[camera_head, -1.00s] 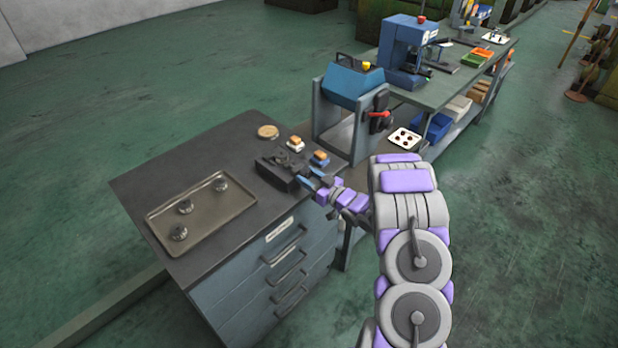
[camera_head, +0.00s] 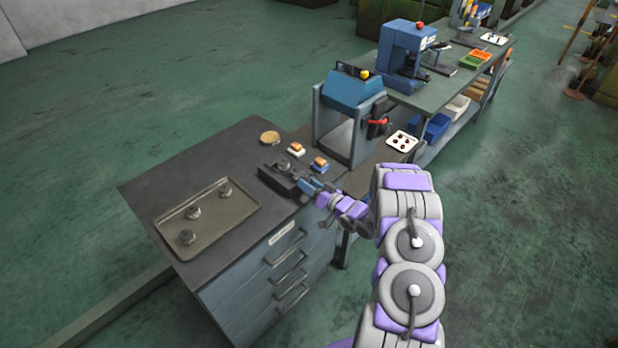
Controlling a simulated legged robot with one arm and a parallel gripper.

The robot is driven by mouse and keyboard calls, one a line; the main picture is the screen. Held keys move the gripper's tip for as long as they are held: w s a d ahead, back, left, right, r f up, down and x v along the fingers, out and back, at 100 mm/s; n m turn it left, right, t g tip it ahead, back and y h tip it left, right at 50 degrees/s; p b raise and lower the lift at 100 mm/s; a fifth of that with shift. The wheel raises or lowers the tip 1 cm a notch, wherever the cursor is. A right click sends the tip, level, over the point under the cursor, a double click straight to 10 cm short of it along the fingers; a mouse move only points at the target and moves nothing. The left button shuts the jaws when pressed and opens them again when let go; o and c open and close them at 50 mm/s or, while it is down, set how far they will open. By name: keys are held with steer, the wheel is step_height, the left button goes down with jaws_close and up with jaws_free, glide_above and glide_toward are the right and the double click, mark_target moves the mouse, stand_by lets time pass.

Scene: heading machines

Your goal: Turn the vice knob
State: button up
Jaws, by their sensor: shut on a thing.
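The dark vice (camera_head: 278,177) sits on the right part of the grey cabinet top, near its right edge. My gripper (camera_head: 308,187) is at the near right end of the vice, where the knob is. The gripper is shut on the knob; the knob itself is small and mostly hidden by the fingers. My purple and grey arm reaches in from the lower right.
A metal tray (camera_head: 240,212) with several small metal parts lies on the left of the cabinet top (camera_head: 165,180). A round tan disc (camera_head: 269,137) and two small orange-topped blocks (camera_head: 296,149) lie behind the vice. A blue machine (camera_head: 352,88) and a long workbench (camera_head: 450,88) stand beyond.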

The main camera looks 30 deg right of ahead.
steer(key=m+p, duration=0.1)
steer(key=m, duration=0.2)
steer(key=m+p, duration=0.2)
steer(key=shift+d+r+m, duration=0.15)
steer(key=shift+r+m, duration=0.05)
steer(key=shift+m, duration=0.2)
steer(key=m+p, duration=0.2)
steer(key=m, duration=0.3)
steer(key=shift+f+m, duration=0.1)
steer(key=shift+m, duration=0.3)
steer(key=o, duration=1.1)
steer(key=shift+w+d+f, duration=0.1)
steer(key=shift+d, duration=0.05)
steer(key=shift+c, duration=0.2)
